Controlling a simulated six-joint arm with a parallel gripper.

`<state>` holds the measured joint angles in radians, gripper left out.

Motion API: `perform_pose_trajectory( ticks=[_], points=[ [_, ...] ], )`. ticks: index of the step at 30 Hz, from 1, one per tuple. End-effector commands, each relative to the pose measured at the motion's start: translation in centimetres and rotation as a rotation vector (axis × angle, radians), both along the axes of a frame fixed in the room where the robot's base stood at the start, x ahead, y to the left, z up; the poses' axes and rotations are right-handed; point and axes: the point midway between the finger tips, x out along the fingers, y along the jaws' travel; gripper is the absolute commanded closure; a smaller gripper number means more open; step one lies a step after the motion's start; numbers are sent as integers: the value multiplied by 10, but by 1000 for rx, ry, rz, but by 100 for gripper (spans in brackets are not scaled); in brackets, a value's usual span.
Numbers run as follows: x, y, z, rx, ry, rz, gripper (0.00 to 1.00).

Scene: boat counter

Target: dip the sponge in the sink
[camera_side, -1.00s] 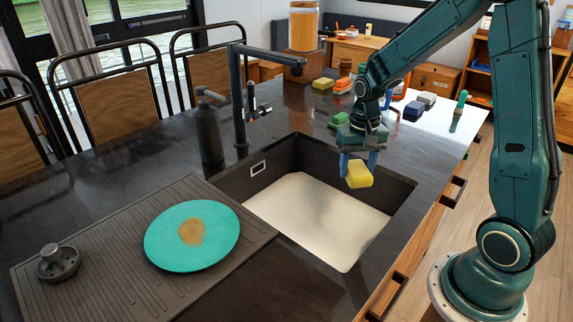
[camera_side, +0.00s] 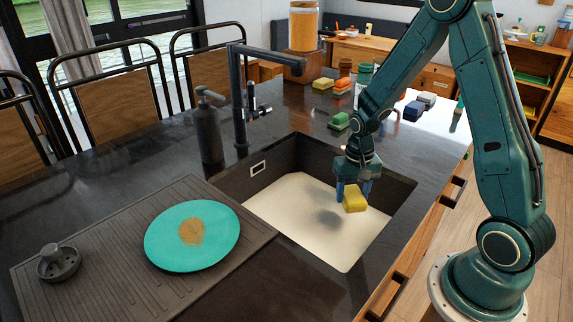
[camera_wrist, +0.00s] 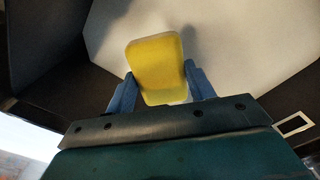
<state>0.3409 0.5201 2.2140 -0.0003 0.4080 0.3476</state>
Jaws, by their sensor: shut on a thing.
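A yellow sponge (camera_side: 354,199) is held between the blue fingers of my gripper (camera_side: 354,186). In the wrist view the sponge (camera_wrist: 157,66) sits tilted between both fingertips of my gripper (camera_wrist: 160,88). The sink (camera_side: 262,200) is a dark rectangular basin with a pale bottom, set in the counter. My gripper and the sponge are over the right part of the basin, low, near its rim height or below. A shadow lies on the pale bottom left of and below the sponge. I cannot tell whether the sponge touches the bottom.
A black tap (camera_side: 240,100) and a soap dispenser (camera_side: 208,130) stand behind the sink. A turquoise plate (camera_side: 165,243) with a brown stain lies on the drainboard (camera_side: 110,285), beside a strainer (camera_side: 58,262). Green (camera_side: 339,121), yellow (camera_side: 323,84), orange (camera_side: 342,85) and blue (camera_side: 414,110) blocks lie behind.

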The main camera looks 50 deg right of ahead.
Motion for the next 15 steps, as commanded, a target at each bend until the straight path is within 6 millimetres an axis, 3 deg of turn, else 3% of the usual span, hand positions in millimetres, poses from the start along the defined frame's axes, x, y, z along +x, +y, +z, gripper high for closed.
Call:
perform_pose_trajectory(
  ticks=[15],
  points=[
    [-1,0,-45,1,3,0,65]
  ],
)
